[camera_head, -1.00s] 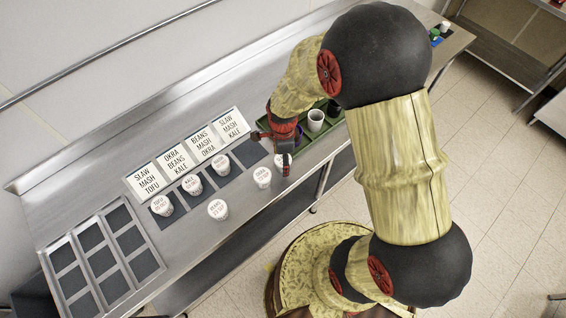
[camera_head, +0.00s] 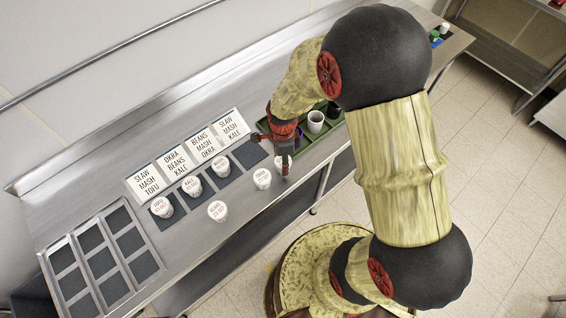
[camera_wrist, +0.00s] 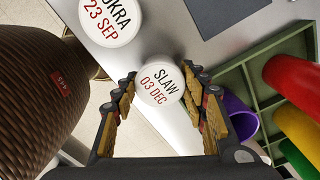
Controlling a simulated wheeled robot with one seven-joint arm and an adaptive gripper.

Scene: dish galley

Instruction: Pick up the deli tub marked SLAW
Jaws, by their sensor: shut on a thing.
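The deli tub marked SLAW 03 DEC (camera_wrist: 160,84) has a white lid and sits upright between the fingertips of my gripper (camera_wrist: 163,88) in the wrist view. The fingers are shut on it from both sides. In the head view my gripper (camera_head: 284,158) is at the front edge of the steel counter. The tub (camera_head: 278,162) is mostly hidden behind the fingers there. Whether it touches the counter I cannot tell.
An OKRA tub (camera_wrist: 110,20) stands close by; several other tubs (camera_head: 217,211) stand to the left, some on dark mats. Label cards (camera_head: 146,181) stand behind. A green divided tray (camera_head: 318,143) with cups lies to the right. An empty-looking compartment rack (camera_head: 100,262) is at far left.

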